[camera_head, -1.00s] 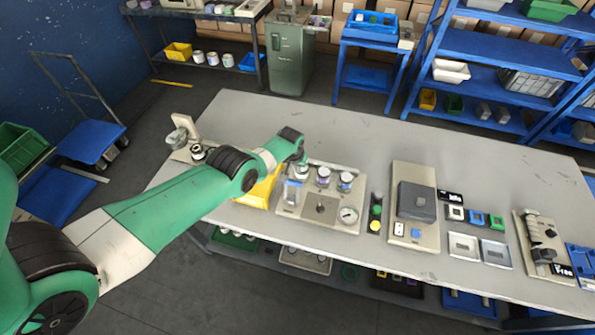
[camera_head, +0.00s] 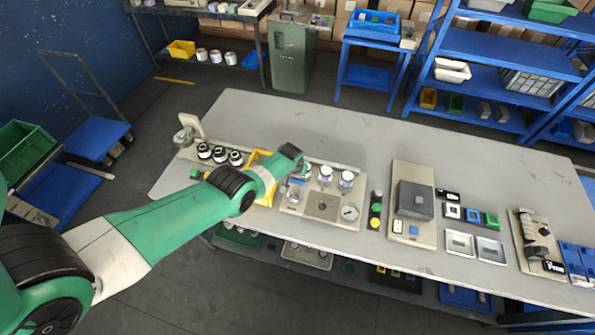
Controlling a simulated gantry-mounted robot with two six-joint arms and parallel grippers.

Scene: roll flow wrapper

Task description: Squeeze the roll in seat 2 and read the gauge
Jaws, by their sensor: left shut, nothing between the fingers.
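A beige board (camera_head: 290,209) near the table's middle carries a row of rolls and a round gauge (camera_head: 350,212) at its right front. Two upright rolls show clearly: one in the middle (camera_head: 325,175) and one on the right (camera_head: 347,179). Which seat is seat 2 cannot be read. My left gripper (camera_head: 303,171) is at the left end of this row, left of the middle roll. It is shut with nothing held; its wrist hides most of the fingers and that end of the row. The gauge's needle is too small to read. My right gripper is not in view.
A yellow bin (camera_head: 261,158) stands left of the board, partly behind my left arm. Several black-and-white rolls (camera_head: 220,157) stand further left. A signal light (camera_head: 375,209) and a grey press-like unit (camera_head: 415,201) stand right. The table's back is clear.

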